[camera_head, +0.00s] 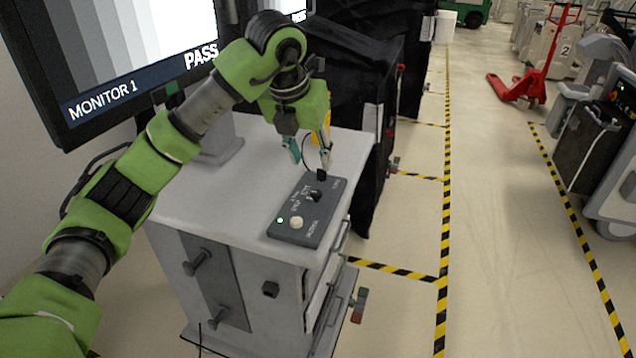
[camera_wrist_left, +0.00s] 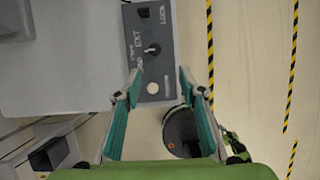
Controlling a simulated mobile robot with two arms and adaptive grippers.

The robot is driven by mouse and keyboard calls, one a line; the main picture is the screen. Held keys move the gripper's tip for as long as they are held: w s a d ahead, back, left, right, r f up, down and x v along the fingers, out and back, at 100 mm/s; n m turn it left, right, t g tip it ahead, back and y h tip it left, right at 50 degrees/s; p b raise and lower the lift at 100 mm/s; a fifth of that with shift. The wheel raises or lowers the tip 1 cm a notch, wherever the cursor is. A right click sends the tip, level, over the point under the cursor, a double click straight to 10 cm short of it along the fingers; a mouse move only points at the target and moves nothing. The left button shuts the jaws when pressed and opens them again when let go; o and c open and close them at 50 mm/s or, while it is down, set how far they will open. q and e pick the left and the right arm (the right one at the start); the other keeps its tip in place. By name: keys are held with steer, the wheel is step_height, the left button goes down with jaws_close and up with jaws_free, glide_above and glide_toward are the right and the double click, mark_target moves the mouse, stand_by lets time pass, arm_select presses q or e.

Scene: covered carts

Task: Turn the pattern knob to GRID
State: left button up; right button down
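A dark grey control panel (camera_head: 325,218) lies on the light cart top. It carries a black knob (camera_head: 314,195) with small labels around it, a cream button (camera_head: 296,222), a lit green lamp (camera_head: 280,220) and a black part (camera_head: 321,175) at the far end. The knob also shows in the left wrist view (camera_wrist_left: 152,48), near a label that seems to read EXT; I cannot read GRID or tell the setting. My left gripper (camera_head: 308,167) is open and empty above the panel's far end; its fingers (camera_wrist_left: 158,75) are apart. My right gripper is not in view.
A monitor (camera_head: 110,50) on the cart shows grey bars, PASS and MONITOR 1. Black-covered carts (camera_head: 345,70) stand behind. A red pallet jack (camera_head: 535,75) is at the far right. The striped floor lane (camera_head: 490,220) beside the cart is clear.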

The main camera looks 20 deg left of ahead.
arm_select(q)
steer(key=p, duration=0.3)
glide_toward(316, 192)
steer(key=x, duration=0.8)
steer(key=shift+d, duration=0.1)
steer(key=shift+c, duration=0.4)
jaws_close()
